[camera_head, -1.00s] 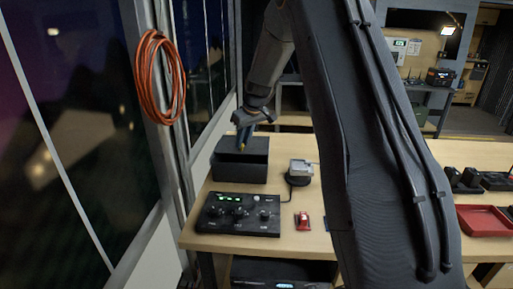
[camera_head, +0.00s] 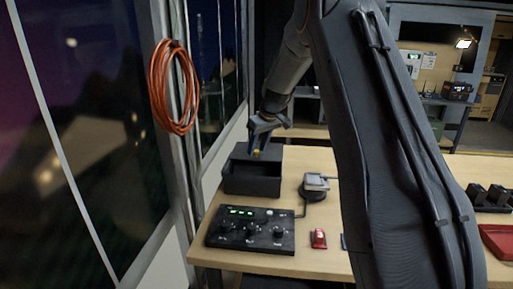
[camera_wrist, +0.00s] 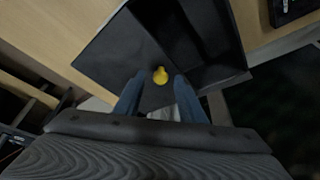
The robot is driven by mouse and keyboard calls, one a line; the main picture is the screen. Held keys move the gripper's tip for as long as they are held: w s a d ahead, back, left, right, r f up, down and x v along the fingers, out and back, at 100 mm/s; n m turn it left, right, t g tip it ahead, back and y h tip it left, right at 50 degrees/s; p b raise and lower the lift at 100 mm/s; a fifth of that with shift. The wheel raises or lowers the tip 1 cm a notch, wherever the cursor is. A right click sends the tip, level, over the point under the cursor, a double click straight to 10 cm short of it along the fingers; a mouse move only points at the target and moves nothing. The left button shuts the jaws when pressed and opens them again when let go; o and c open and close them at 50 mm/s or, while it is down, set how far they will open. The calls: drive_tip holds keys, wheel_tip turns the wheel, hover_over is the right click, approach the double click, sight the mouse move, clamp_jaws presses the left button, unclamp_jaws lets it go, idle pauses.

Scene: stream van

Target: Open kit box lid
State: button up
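The black kit box (camera_head: 251,184) stands at the back left of the wooden bench. Its lid (camera_head: 271,152) is raised at the back, and the dark inside shows. My gripper (camera_head: 258,150) is over the box at the lid. In the wrist view, a yellow knob (camera_wrist: 160,75) sits on the dark lid, between and slightly beyond my two blue-grey fingers (camera_wrist: 159,84). The fingers are apart, with a visible gap on each side of the knob. The box also shows in the wrist view (camera_wrist: 205,35), but its edges are partly hard to tell.
A black control panel (camera_head: 250,231) with green lights sits in front of the box. A small grey device (camera_head: 315,186) on a round base and a red item (camera_head: 318,238) are to the right. An orange cable coil (camera_head: 173,87) hangs left. A red tray (camera_head: 499,242) lies far right.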

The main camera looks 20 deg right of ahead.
drive_tip(key=b+v, duration=0.2)
drive_tip(key=v, duration=0.6)
drive_tip(key=shift+w, duration=0.1)
idle(0.3)
